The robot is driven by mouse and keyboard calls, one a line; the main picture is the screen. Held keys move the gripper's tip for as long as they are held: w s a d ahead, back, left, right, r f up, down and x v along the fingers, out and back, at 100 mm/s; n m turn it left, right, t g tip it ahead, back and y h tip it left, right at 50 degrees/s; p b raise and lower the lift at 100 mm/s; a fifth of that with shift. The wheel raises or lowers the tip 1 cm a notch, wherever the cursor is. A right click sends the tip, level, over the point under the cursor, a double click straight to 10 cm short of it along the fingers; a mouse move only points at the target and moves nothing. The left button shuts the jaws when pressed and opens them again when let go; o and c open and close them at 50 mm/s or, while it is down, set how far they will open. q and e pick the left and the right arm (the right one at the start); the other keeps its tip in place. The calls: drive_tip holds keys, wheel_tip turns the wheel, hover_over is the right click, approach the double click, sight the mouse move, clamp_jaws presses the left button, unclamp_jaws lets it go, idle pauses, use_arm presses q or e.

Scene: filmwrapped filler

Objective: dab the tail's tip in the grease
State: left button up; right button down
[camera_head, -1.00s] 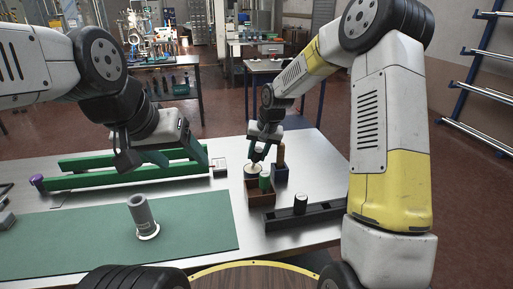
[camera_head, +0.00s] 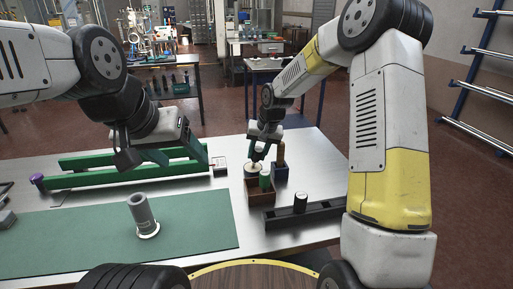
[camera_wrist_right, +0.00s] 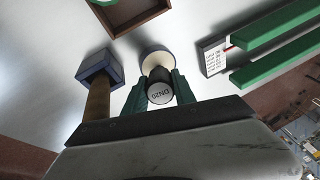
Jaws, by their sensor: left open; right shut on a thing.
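My right gripper (camera_wrist_right: 157,92) is shut on a dark round plug (camera_wrist_right: 159,90) marked DN25; it also shows in the head view (camera_head: 259,158). A cream-topped round pot (camera_wrist_right: 155,57), which looks like the grease, is directly behind the plug in the right wrist view. The pot also shows under the gripper in the head view (camera_head: 250,171). The tail and its tip are hidden behind the plug, so I cannot tell whether it touches the grease. My left gripper (camera_head: 184,159) is open and empty above the green rails (camera_head: 110,176).
A blue box (camera_wrist_right: 98,68) with an upright wooden handle stands close beside the pot. A grey tube (camera_head: 140,212) stands on the green mat (camera_head: 70,240).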

drive_tip(key=shift+r, duration=3.45)
